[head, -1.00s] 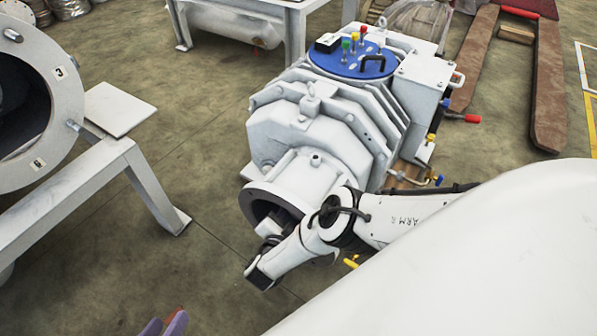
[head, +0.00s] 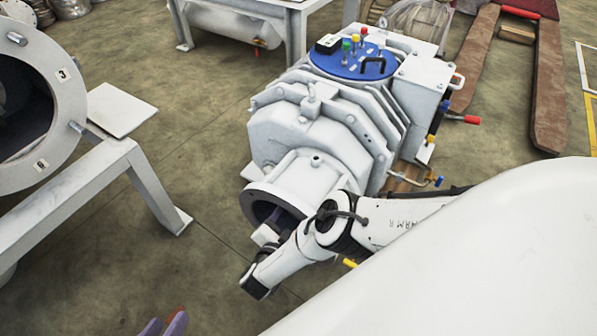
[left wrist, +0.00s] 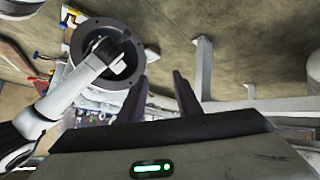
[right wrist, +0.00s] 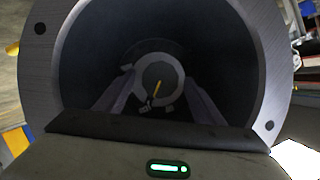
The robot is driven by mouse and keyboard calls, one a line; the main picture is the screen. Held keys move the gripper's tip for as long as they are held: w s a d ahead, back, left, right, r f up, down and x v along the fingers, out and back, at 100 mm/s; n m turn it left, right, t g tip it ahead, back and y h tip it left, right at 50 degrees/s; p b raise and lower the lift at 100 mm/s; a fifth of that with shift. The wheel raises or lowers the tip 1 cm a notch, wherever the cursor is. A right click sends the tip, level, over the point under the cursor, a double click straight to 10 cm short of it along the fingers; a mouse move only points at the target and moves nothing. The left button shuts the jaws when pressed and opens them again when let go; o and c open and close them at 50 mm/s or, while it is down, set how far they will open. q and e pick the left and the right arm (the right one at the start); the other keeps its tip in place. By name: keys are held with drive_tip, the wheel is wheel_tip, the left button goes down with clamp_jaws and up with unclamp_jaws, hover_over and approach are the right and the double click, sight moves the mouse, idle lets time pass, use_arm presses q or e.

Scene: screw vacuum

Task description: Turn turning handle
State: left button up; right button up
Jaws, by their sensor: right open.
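In the head view the flange and my right arm hide the handle and most of that gripper. My left gripper (head: 164,322) shows as two purple fingertips at the bottom edge; it is open and empty, also in the left wrist view (left wrist: 161,75).
A white stand (head: 150,180) with a large open cylinder (head: 62,75) is at the left. A blue panel (head: 352,62) with coloured knobs tops the pump. Brown forks (head: 548,100) lie at the back right. Floor between stand and pump is clear.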

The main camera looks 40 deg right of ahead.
use_arm(q)
drive_tip(key=shift+s+a+f+g+y+p, duration=0.25)
drive_tip(key=shift+a+f+p, duration=0.2)
drive_tip(key=shift+f, duration=0.2)
drive_tip(key=shift+s+a+f+g+y+p, duration=0.15)
drive_tip(key=shift+a+f+g+y+p, duration=0.2)
drive_tip(key=shift+f, duration=0.25)
use_arm(e)
drive_tip(key=v, duration=0.8)
use_arm(q)
drive_tip(key=shift+d+r, duration=0.1)
